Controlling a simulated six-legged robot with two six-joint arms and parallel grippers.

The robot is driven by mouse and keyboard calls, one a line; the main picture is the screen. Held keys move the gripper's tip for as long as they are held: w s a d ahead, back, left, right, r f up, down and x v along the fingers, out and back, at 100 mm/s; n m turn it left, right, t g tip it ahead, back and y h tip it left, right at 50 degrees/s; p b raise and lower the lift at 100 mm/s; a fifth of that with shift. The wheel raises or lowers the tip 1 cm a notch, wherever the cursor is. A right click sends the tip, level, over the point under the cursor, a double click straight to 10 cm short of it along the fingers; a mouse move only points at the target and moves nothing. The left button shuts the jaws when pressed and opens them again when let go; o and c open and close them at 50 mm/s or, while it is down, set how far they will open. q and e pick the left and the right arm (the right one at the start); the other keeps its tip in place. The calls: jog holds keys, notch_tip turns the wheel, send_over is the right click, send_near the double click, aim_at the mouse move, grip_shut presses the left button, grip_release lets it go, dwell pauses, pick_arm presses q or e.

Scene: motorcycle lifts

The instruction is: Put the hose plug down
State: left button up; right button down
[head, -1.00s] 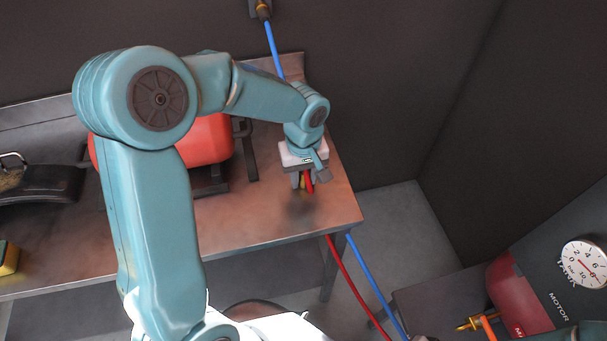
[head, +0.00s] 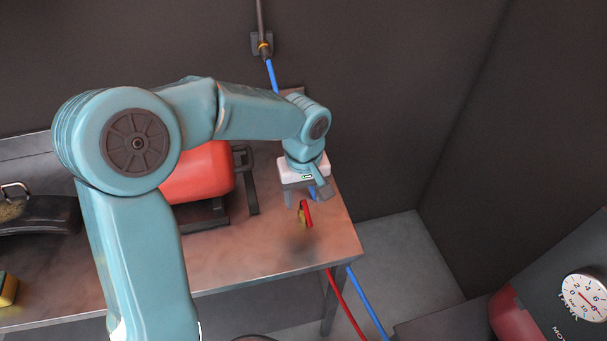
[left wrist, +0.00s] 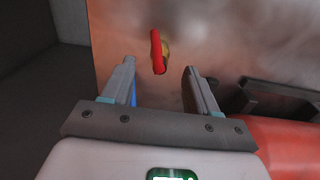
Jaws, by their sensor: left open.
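The hose plug (head: 306,214), a short red piece with a brass-coloured part, rests on the metal bench (head: 270,250) near its right end. It also shows in the left wrist view (left wrist: 156,50), just beyond the fingertips. My left gripper (head: 306,194) is open and empty above and behind the plug, pointing down at the bench. In the left wrist view its two fingers (left wrist: 159,70) are spread, with the plug clear of both. My right gripper is not in view.
A red tank (head: 200,172) on a dark frame stands left of my gripper. A blue hose (head: 273,76) hangs from a wall fitting (head: 262,43) behind it. Red (head: 347,303) and blue (head: 368,304) hoses run below the bench's right edge. A gauge (head: 584,296) is at right.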

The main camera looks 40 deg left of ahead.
aim_at(304, 205)
pick_arm(q)
notch_tip(304, 205, up, 7)
dwell(0.3)
jog(key=shift+s+d, duration=0.1)
dwell(0.4)
